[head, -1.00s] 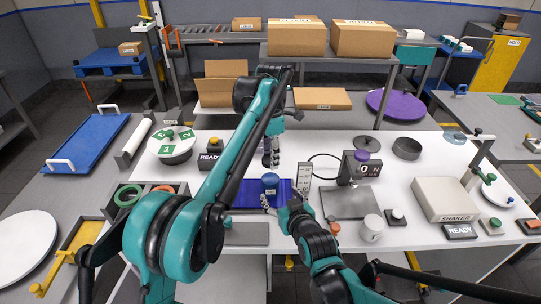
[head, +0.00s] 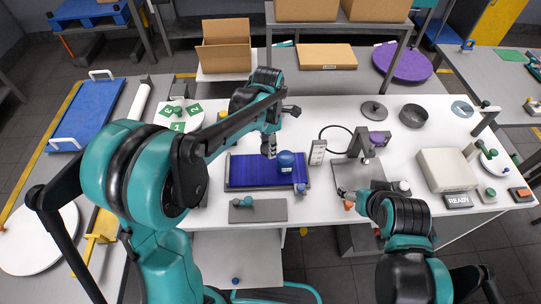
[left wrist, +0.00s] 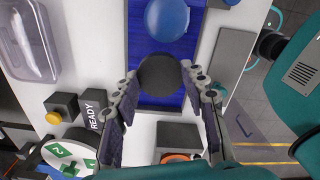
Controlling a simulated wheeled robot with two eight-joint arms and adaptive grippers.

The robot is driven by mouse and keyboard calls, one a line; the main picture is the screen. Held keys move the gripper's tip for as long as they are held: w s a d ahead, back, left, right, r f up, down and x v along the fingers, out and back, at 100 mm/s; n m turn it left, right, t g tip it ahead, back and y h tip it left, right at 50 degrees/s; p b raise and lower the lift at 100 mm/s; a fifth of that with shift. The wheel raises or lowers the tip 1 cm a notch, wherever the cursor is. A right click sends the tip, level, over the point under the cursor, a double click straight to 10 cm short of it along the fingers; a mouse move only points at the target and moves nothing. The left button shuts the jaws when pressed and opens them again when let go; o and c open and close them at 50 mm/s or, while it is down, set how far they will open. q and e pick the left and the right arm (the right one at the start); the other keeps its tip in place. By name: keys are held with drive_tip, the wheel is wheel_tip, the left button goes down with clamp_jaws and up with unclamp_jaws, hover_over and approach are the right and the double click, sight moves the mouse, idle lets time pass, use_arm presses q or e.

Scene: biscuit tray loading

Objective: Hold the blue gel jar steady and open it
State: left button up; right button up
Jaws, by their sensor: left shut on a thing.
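The blue gel jar (head: 286,164) stands upright on the blue mat (head: 240,172), with a pale label on its side. It also shows from above in the left wrist view (left wrist: 167,18). My left gripper (head: 268,150) is just left of the jar in the head view, pointing down. In the left wrist view its fingers (left wrist: 160,92) are shut on a dark round piece (left wrist: 160,76), apart from the jar in the picture. I cannot tell whether this is a lid. My right gripper (head: 343,192) is over the grey plate, away from the jar; its finger opening is too small to judge.
A grey plate (head: 372,174) with a purple-topped device (head: 374,142) stands right of the mat. A white upright block (head: 318,152) is close to the jar. A small grey board (head: 265,212) lies in front.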

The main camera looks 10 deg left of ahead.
sight(268, 169)
use_arm(q)
drive_tip(key=shift+s+a+f, duration=0.1)
drive_tip(key=shift+s+f, duration=0.05)
drive_tip(key=shift+f, duration=0.1)
wheel_tip(268, 169, down, 10)
drive_tip(key=shift+r+b, duration=0.25)
drive_tip(key=shift+b, duration=1)
drive_tip(key=shift+f, duration=0.1)
drive_tip(key=shift+f, duration=0.2)
drive_tip(key=o, duration=1.3)
drive_tip(key=shift+r, duration=0.2)
